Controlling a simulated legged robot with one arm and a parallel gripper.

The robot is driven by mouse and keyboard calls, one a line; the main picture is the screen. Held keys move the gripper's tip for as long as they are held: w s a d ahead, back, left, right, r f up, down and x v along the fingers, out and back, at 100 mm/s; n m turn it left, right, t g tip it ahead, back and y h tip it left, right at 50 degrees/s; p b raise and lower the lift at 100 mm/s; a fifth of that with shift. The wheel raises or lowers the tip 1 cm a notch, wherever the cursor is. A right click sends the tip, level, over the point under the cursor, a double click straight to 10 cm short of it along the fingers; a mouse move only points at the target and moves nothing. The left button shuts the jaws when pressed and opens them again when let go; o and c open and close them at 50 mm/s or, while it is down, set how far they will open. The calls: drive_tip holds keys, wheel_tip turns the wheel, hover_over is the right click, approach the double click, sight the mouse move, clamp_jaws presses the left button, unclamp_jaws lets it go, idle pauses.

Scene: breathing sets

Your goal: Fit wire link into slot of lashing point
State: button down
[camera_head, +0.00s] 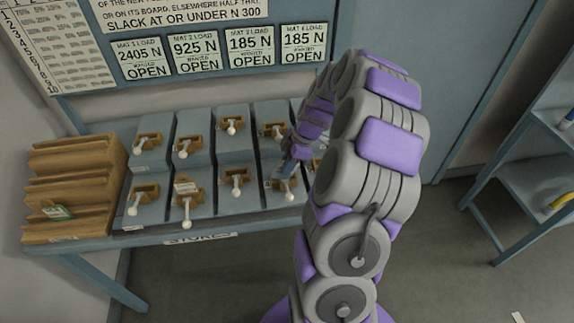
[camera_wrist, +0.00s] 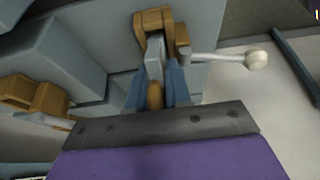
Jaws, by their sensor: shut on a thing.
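A tan lashing point (camera_wrist: 153,20) sits on a blue-grey block at the top of the wrist view. A grey lever with a white ball knob (camera_wrist: 257,60) sticks out to its right. My gripper (camera_wrist: 157,88) is just below it, its blue-grey fingers shut on a small piece with a rounded tan end (camera_wrist: 155,96), seemingly the wire link. A grey part runs between the fingers up to the lashing point; I cannot tell whether it is seated in the slot. In the head view my gripper (camera_head: 288,168) is at the front-row block on the right, partly hidden by my arm.
Several similar blocks with tan brackets and ball-ended levers (camera_head: 235,180) stand in two rows on the bench. A stepped wooden rack (camera_head: 70,180) is at the left. Load placards (camera_head: 195,52) hang behind.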

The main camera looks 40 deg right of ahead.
drive_tip(key=shift+f, duration=0.15)
drive_tip(key=c, duration=1.1)
unclamp_jaws()
drive_tip(key=shift+o, duration=0.2)
